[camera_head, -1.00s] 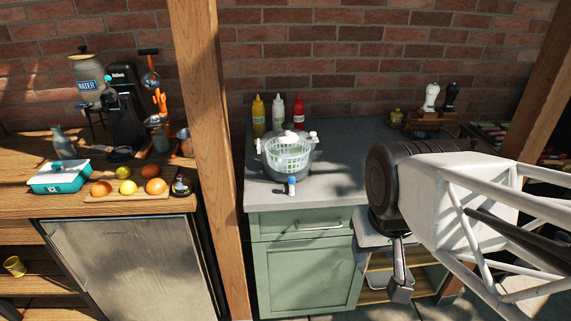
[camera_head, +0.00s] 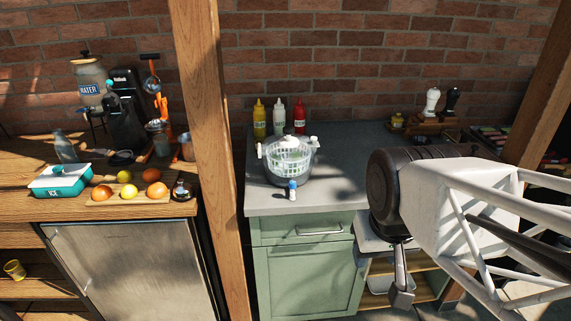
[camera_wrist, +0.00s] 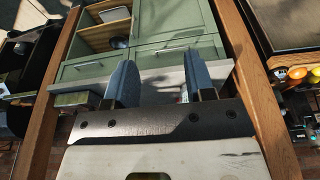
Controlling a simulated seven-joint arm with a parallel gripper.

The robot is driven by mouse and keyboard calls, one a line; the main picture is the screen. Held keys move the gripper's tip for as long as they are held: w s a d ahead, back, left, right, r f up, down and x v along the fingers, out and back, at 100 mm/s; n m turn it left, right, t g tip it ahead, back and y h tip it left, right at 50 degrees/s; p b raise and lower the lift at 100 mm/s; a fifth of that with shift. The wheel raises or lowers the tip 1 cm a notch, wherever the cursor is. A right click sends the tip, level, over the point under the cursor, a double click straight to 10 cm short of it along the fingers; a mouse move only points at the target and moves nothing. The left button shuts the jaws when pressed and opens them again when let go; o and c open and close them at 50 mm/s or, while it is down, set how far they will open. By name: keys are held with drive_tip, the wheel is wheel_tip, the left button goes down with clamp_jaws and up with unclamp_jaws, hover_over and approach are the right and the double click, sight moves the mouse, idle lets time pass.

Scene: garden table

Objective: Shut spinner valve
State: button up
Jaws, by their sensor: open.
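The salad spinner (camera_head: 288,160) stands on the grey counter in the head view, with a pale basket, a dark lower bowl and a white knob on top. Its valve (camera_head: 292,189) is a small blue and white spout at the front, near the counter's edge; I cannot tell its setting. My gripper (camera_head: 399,292) hangs at the right, in front of the cabinet and apart from the spinner. In the wrist view my gripper (camera_wrist: 160,85) shows two blue-grey fingers spread apart with nothing between them. The spinner is not clearly seen there.
Yellow (camera_head: 259,119), pale (camera_head: 279,117) and red (camera_head: 299,116) bottles stand behind the spinner. A wooden post (camera_head: 212,150) rises left of it. Shakers (camera_head: 432,100) stand at the back right. The counter (camera_head: 345,170) right of the spinner is clear.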

idle(0.6)
drive_tip(key=n+t+y, duration=0.1)
drive_tip(key=n+y, duration=0.2)
drive_tip(key=n, duration=0.5)
hover_over(293, 182)
drive_tip(key=s+d, duration=0.2)
drive_tip(key=s, duration=0.1)
wheel_tip(293, 182, down, 9)
drive_tip(key=shift+w, duration=0.2)
drive_tip(key=shift+f, duration=0.1)
drive_tip(key=shift+x, duration=3.75)
